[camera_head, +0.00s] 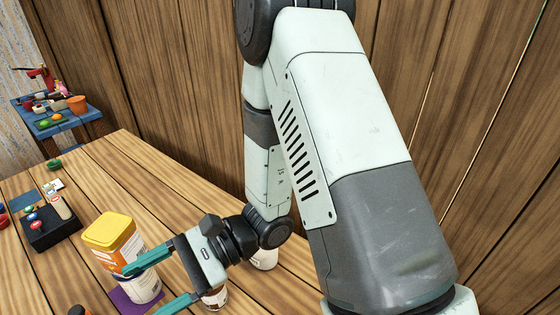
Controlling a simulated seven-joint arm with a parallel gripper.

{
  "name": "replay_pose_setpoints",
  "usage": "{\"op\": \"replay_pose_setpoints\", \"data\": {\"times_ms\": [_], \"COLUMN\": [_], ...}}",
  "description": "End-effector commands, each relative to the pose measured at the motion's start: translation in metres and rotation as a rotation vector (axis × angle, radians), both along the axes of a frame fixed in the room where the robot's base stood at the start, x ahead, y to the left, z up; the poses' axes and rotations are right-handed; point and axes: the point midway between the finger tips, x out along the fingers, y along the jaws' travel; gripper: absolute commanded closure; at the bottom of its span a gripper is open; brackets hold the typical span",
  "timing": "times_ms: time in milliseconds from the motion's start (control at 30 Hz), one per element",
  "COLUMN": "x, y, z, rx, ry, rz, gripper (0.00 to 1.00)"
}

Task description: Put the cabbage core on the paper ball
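I cannot pick out a cabbage core or a paper ball in this view. My gripper (143,290) reaches in from the right, low over the wooden table, with its two teal fingers spread wide apart. I see nothing held between them. One finger crosses in front of a yellow-topped tub (112,234) with an orange and white side; I cannot tell whether they touch. The tub stands at a purple mat (122,298). The bottom edge of the picture cuts off the near table, and my arm hides much of the right side.
A black block (52,238) with small coloured items stands at the left of the table (110,170). A dark green item (54,164) lies near the back edge. A jar (215,298) and a white container (265,259) stand by my gripper. A blue side table (62,125) is cluttered.

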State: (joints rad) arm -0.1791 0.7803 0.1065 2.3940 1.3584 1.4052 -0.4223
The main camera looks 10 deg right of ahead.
Motion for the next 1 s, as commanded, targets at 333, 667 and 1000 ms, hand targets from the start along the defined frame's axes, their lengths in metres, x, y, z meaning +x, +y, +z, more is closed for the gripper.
{"op": "replay_pose_setpoints", "data": {"times_ms": [333,667,1000], "x": [-0.014,-0.005,-0.004], "y": [-0.083,-0.183,-0.256], "z": [0.073,0.130,0.194], "rx": [-0.285,-0.746,-1.147], "ry": [-0.570,-1.137,-1.520], "rz": [0.313,0.404,0.348], "gripper": [0.26,0.26,0.26]}}
